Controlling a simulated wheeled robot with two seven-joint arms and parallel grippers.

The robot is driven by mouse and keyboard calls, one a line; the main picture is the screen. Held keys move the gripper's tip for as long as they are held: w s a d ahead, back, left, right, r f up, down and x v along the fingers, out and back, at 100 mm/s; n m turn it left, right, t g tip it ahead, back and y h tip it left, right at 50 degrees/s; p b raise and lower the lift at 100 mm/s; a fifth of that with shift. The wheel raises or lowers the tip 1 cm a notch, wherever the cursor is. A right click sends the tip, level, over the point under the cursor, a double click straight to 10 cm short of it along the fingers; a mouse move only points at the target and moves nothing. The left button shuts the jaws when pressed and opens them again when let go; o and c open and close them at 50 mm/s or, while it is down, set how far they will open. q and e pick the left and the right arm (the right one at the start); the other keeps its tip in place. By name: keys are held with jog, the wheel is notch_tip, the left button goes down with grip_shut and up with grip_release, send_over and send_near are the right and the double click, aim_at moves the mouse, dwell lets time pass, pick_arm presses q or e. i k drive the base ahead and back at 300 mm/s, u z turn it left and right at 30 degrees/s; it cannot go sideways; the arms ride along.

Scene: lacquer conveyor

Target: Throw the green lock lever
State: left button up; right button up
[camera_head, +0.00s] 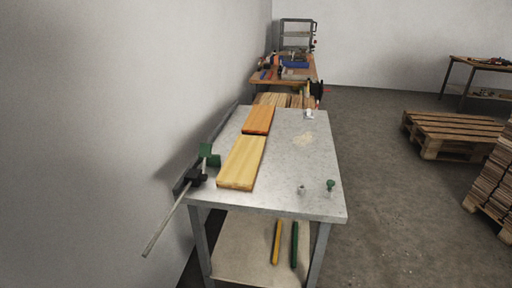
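Several green things show, and I cannot tell for sure which is the lock lever. A green plate or block (209,155) stands at the left edge of the grey metal table (285,190), above a black fitting (195,177). A small green-topped knob (331,184) stands near the table's front right corner. A green bar (294,244) leans or lies at the lower shelf, beside a yellow bar (277,242). Neither of my grippers is in view.
A pale rod (165,219) juts from the black fitting past the table's front left. A yellow board (242,163) and an orange board (259,119) lie on the table. A wall (120,100) runs close on the left.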

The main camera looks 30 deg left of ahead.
aim_at(206, 149)
jog(key=z, duration=0.1)
jog(key=i, duration=1.25)
jog(key=u, duration=2.9)
